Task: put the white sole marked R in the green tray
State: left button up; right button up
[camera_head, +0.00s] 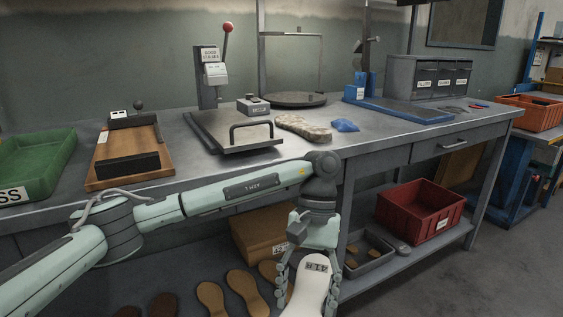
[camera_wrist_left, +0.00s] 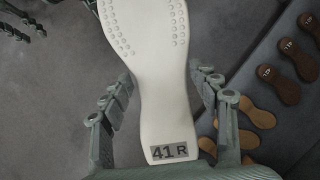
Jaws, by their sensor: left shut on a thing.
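A white sole (camera_head: 308,287) marked 41 R is in my left gripper (camera_head: 308,272), low in front of the workbench in the head view. In the left wrist view the sole (camera_wrist_left: 150,75) runs lengthwise between the fingers of the left gripper (camera_wrist_left: 160,118), its label end nearest the palm. The left gripper is shut on it. The green tray (camera_head: 72,143) stands at the far left end of the bench top, cut off by the picture edge, with a label ending in "SS" on its front. It is well to the left of the left gripper. My right gripper is not identifiable in view.
Brown and tan soles (camera_head: 243,287) lie low, beneath the bench. A wooden board (camera_head: 150,133) with a dark bar sits right of the green tray, then a grey press (camera_head: 232,130). A red crate (camera_head: 420,208) and a cardboard box (camera_head: 262,232) stand on the lower shelf.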

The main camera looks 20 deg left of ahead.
aim_at(29, 168)
jog(key=k+j+z, duration=0.3)
jog(key=k+j, duration=0.3)
jog(key=k+j+z, duration=0.1)
jog(key=k+j, duration=0.2)
jog(key=k+j+z, duration=0.15)
jog(key=k, duration=0.4)
jog(key=k+j+z, duration=0.1)
jog(key=k+j, duration=0.2)
jog(key=k, duration=0.1)
